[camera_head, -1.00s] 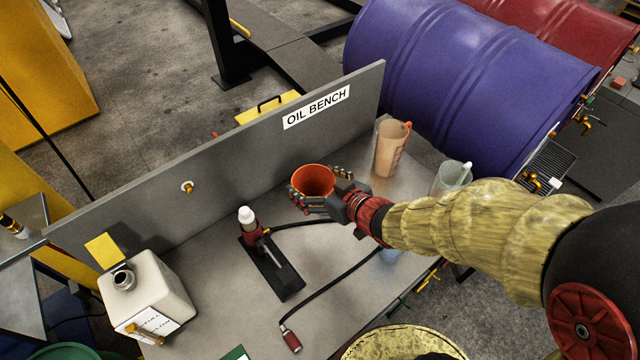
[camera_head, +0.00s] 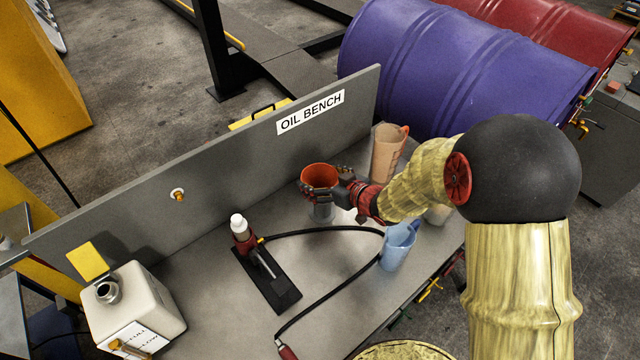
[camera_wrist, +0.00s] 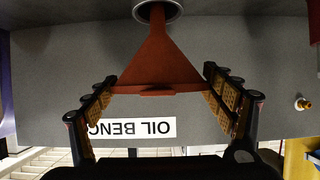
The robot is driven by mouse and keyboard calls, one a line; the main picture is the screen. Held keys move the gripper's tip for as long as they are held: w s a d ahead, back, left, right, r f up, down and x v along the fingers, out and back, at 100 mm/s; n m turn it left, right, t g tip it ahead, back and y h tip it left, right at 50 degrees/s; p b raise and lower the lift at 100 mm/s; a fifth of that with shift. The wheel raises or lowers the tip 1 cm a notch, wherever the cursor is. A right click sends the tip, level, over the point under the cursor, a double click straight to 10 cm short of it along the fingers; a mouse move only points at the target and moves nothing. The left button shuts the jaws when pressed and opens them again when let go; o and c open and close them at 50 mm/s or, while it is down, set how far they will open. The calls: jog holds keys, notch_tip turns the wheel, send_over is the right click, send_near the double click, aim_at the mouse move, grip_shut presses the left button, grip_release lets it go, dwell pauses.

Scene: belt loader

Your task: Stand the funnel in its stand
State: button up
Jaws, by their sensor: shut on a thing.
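The orange-red funnel (camera_head: 320,173) is upright, wide mouth up. My gripper (camera_head: 338,182) is shut on its upper part. In the wrist view, which is upside down, the fingers (camera_wrist: 158,78) flank the wide end of the funnel (camera_wrist: 157,60). The funnel narrows toward a round grey metal ring (camera_wrist: 157,11), which looks like the top of its stand. A grey cylindrical body (camera_head: 322,213) shows directly under the funnel in the head view. The spout's tip overlaps the ring; I cannot tell how far it sits inside.
A tan jug (camera_head: 386,155) and a blue jug (camera_head: 397,247) stand right of the gripper. A pump on a black base (camera_head: 268,280) with a hose lies left and nearer. A white canister (camera_head: 135,310) is front left. The grey backboard (camera_head: 220,160) rises behind.

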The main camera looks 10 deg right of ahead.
jog(key=shift+f, duration=0.8)
jog(key=shift+f, duration=0.25)
jog(key=o, duration=1.1)
jog(key=shift+r, duration=0.15)
